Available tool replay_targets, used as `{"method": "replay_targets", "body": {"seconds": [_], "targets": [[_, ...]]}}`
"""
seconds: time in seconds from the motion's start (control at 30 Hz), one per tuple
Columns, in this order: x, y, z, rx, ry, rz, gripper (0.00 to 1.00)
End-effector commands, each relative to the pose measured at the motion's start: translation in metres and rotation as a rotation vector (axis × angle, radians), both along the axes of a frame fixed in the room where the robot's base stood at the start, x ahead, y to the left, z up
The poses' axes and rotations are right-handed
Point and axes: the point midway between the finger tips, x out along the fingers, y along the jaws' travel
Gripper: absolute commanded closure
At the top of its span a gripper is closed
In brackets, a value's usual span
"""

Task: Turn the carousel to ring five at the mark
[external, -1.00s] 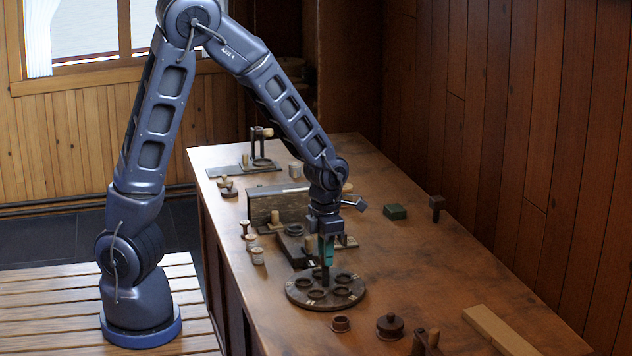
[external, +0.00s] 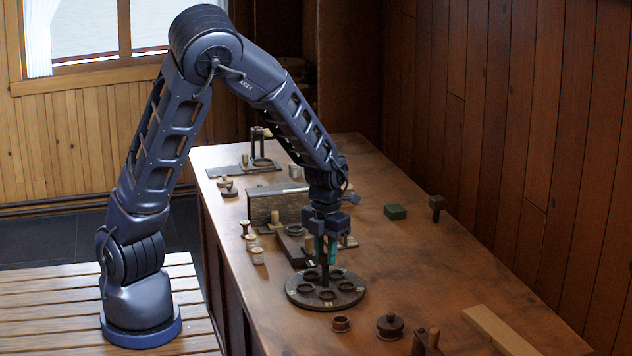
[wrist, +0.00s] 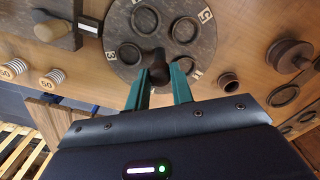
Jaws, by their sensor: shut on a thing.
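The carousel (external: 297,296) is a dark round disc lying flat on the bench, with several ring-shaped seats on top and a dark upright handle (external: 325,272). My gripper (external: 325,262) comes down from above and is shut on this handle. In the wrist view the teal fingers (wrist: 158,78) stand on either side of the handle's dark end (wrist: 154,62). There, the carousel (wrist: 160,30) shows a white 5 at its upper right and a 3 at its left edge; a figure at lower right is hard to read. A white-striped dark block (wrist: 89,27) stands beside the left rim, near the 3.
A small brown ring (external: 341,324) and a lidded round piece (external: 389,326) stand in front of the carousel. Pale spools (external: 257,256) stand at left, and a dark grey box (external: 275,203) behind. A wooden plank (external: 498,328) lies at right.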

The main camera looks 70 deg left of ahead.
Motion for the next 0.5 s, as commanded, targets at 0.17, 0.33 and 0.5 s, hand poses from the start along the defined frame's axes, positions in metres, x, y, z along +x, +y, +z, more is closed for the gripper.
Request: {"method": "replay_targets", "body": {"seconds": [0.17, 0.33, 0.5], "targets": [[0.0003, -0.0005, -0.0002, 0.003, 0.001, 0.061, 1.0], [0.0002, -0.0006, -0.0005, 0.003, 0.001, 0.113, 1.0], [0.0003, -0.0001, -0.0004, 0.003, -0.001, 0.162, 1.0]]}}
